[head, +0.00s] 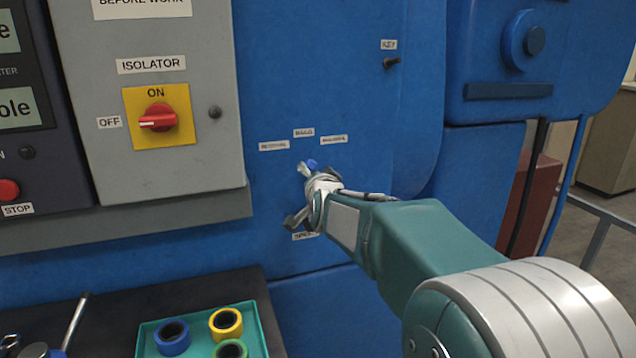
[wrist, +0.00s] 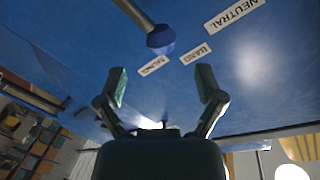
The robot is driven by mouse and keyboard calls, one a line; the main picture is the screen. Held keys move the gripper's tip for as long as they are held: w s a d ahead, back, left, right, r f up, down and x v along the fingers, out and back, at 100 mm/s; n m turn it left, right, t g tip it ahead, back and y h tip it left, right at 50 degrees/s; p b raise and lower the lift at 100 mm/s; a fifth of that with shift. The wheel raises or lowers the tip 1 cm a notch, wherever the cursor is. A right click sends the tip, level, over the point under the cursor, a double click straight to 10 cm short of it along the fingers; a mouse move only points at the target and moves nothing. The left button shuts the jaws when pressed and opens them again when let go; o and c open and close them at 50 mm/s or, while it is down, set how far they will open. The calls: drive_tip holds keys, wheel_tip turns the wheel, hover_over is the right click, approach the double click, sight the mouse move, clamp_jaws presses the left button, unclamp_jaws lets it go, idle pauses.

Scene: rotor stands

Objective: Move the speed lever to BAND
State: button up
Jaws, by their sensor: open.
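The speed lever shows in the wrist view as a grey shaft with a blue knob (wrist: 161,40). In the head view the blue knob (head: 313,163) shows just past my gripper, and my gripper hides the rest of the lever. The BAND label (head: 304,133) is the middle and highest of three labels above it; it also shows in the wrist view (wrist: 196,53). The NEUTRAL label (wrist: 235,14) is to its right. My gripper (wrist: 166,88) is open and empty, its fingers apart, with the knob beyond the fingertips. I cannot tell exactly which label the lever points to.
A grey panel with a red isolator switch (head: 158,118) stands to the left. A teal tray (head: 262,322) with coloured rings lies below left. A small black key knob (head: 391,63) sticks out at the upper right. The blue panel around the labels is otherwise clear.

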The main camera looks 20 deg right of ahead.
drive_tip(key=shift+v, duration=2.3)
drive_tip(key=shift+f, duration=0.1)
drive_tip(key=s+a+f+n+g+y, duration=0.1)
drive_tip(key=s+a+f+n+g, duration=0.1)
drive_tip(key=s, duration=0.9)
drive_tip(key=s+a+f+n+g+y, duration=0.1)
drive_tip(key=s+a+f+n+g, duration=0.2)
drive_tip(key=s+f, duration=0.4)
drive_tip(key=s+a+f+n+g+y, duration=0.1)
drive_tip(key=s+f+n+g, duration=0.4)
drive_tip(key=s, duration=0.9)
drive_tip(key=shift+s+a+f+g, duration=0.25)
drive_tip(key=shift+s+a+g, duration=0.1)
drive_tip(key=shift+a+g, duration=0.25)
